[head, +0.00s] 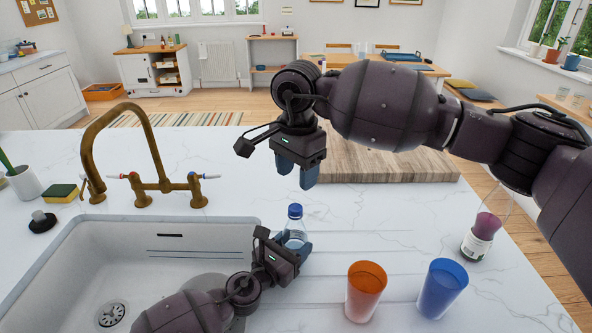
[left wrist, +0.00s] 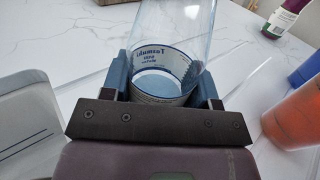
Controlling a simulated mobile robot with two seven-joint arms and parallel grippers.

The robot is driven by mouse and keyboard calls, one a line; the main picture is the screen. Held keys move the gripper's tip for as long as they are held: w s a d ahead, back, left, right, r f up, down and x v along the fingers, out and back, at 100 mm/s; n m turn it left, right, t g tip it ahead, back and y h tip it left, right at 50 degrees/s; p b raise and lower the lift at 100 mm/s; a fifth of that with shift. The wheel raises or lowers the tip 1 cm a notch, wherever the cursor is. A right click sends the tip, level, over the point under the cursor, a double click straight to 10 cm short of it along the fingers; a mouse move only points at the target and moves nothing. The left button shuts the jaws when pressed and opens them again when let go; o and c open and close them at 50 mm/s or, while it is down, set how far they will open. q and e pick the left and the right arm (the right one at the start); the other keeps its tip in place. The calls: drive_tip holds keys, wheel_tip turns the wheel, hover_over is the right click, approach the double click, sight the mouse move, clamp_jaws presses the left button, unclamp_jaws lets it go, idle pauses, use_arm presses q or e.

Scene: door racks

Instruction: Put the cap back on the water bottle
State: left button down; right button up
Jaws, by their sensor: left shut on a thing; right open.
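The clear water bottle (head: 296,232) stands upright on the counter at the right edge of the sink. Its blue cap (head: 295,211) sits on top of the neck; I cannot tell how tightly. My left gripper (head: 293,252) is shut around the bottle's body from the near side. The left wrist view shows the bottle (left wrist: 170,62) with its white and blue label between the two fingers, its top out of frame. My right gripper (head: 297,174) is open and empty, pointing down, above the cap and clear of it.
An orange cup (head: 366,292) and a blue cup (head: 442,288) stand right of the bottle. A bottle with purple contents (head: 480,237) stands farther right. A wooden board (head: 390,167) lies behind. The sink (head: 60,270) and brass tap (head: 150,150) are left.

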sight(295, 207)
use_arm(q)
drive_tip(key=shift+f, duration=0.1)
use_arm(e)
drive_tip(key=n, duration=0.9)
drive_tip(key=shift+a, duration=0.1)
drive_tip(key=shift+f, duration=0.1)
drive_tip(key=shift+f, duration=3.95)
